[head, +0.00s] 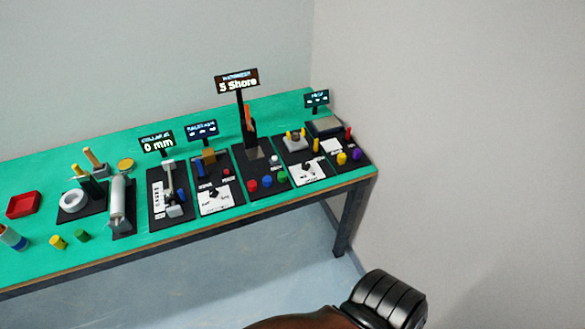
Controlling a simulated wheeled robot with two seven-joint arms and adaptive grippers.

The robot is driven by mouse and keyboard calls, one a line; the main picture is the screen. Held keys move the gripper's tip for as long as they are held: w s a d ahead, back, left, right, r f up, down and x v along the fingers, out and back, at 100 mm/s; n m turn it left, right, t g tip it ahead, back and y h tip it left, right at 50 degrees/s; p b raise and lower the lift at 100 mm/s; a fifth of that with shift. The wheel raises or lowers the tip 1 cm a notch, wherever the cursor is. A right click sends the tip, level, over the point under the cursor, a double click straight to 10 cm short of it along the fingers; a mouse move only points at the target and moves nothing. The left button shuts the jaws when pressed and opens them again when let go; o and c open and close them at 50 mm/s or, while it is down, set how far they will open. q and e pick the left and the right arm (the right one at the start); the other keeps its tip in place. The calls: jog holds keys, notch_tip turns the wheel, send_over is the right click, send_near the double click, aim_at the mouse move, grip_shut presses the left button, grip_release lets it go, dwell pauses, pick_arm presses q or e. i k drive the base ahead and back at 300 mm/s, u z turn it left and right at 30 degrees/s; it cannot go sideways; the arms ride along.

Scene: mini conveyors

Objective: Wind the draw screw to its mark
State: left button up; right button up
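A station with a display reading "0 mm" (158,142) stands near the middle of the green table. Its top line seems to read "COLLAR AT". On its black base (157,222) are an upright grey post or screw (169,180), a white scale card (159,197), a blue part (182,191) and a grey block (175,211). This looks like the draw screw station, but the mark is too small to make out.
The green table (120,245) ends at the right near a wall. Right of the station are a "5 Shore" display (237,82) and several coloured knobs. Left are a grey cylinder (117,204), a white ring (73,198) and a red tray (23,204).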

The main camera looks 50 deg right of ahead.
aim_at(305, 166)
jog(key=k, duration=0.8)
jog(key=z, duration=0.95)
jog(key=i, duration=0.4)
jog(key=z, duration=0.05)
